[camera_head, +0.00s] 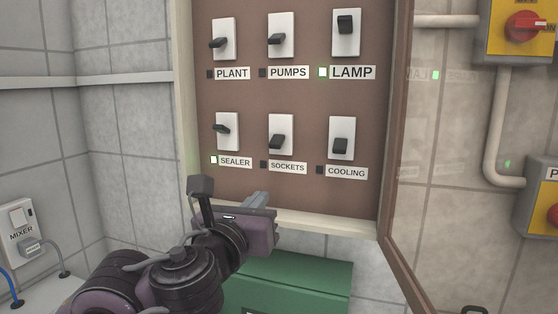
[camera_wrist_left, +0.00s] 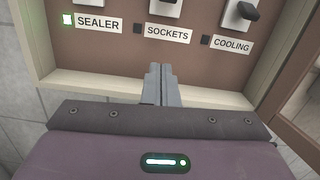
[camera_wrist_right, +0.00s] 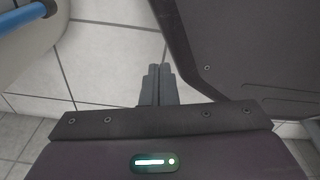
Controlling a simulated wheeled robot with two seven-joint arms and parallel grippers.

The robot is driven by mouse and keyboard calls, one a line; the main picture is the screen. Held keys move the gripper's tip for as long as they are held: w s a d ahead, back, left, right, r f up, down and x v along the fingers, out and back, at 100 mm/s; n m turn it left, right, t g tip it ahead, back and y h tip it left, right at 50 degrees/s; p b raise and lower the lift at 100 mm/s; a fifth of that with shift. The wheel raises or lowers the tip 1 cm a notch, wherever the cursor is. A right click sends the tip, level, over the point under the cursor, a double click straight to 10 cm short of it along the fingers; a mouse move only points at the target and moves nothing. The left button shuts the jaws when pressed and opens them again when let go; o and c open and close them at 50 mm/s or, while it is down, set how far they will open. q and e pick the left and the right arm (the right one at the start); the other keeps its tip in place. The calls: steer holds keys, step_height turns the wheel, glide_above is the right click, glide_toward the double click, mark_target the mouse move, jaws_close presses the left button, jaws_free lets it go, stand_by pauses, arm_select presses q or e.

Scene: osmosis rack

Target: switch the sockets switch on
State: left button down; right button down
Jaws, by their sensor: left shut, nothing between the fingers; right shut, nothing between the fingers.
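The sockets switch (camera_head: 280,135) is a white plate with a black lever in the lower middle of the brown panel. Its lever tips downward, and the indicator (camera_head: 263,164) beside the SOCKETS label (camera_head: 287,167) is dark. In the left wrist view the SOCKETS label (camera_wrist_left: 167,34) lies above the fingertips, with the lower part of the switch (camera_wrist_left: 165,8) at the top edge. My left gripper (camera_head: 257,198) is shut and empty, below the SOCKETS label near the panel's lower frame. My right gripper (camera_wrist_right: 157,68) is shut and empty over floor tiles, away from the panel.
Sealer (camera_head: 227,131) and cooling (camera_head: 342,139) switches flank the sockets switch; plant, pumps and lamp switches are above. The SEALER and LAMP indicators are lit. An open glazed door (camera_head: 405,255) stands at the right. A green box (camera_head: 300,280) is below.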

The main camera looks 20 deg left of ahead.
mark_target(276, 143)
arm_select(q)
steer(key=shift+s+r+m, duration=0.2)
steer(key=shift+r+m, duration=0.2)
steer(key=shift+r, duration=0.05)
steer(key=shift+w, duration=0.1)
arm_select(e)
steer(key=shift+w, duration=0.1)
